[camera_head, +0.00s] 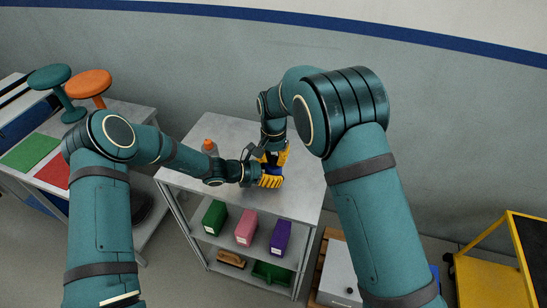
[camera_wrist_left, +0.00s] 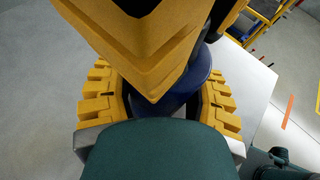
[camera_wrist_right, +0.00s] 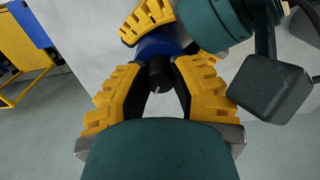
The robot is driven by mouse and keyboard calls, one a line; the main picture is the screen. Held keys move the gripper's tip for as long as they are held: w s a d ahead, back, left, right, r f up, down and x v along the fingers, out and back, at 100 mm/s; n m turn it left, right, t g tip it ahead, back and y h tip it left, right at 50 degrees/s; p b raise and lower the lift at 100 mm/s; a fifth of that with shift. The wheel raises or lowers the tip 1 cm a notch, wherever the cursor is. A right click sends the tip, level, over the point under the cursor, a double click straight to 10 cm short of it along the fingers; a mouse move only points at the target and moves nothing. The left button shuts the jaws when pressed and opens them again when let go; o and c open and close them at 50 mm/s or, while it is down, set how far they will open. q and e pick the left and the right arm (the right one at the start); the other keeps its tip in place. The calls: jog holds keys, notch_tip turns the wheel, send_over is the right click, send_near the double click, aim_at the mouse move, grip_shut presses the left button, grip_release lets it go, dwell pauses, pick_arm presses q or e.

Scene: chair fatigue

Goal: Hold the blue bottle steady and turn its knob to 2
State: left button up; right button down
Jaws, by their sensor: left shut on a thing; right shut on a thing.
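The blue bottle (camera_wrist_left: 172,103) stands on the grey table top, mostly hidden by yellow fingers. My left gripper (camera_head: 268,178) is shut around the bottle's body from the left, with one finger on each side of it. The bottle also shows in the right wrist view (camera_wrist_right: 153,46). Its dark knob (camera_wrist_right: 157,72) lies between the fingers of my right gripper (camera_head: 281,156), which comes from above and is shut on it. A small light mark shows near the knob. I cannot read any numbers or the knob's setting.
Green, pink and purple boxes (camera_head: 245,228) sit on the shelf below. The table's right part is clear. A yellow cart (camera_head: 490,270) stands at the right.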

dwell(0.3)
jog(key=c, duration=0.7)
grip_release()
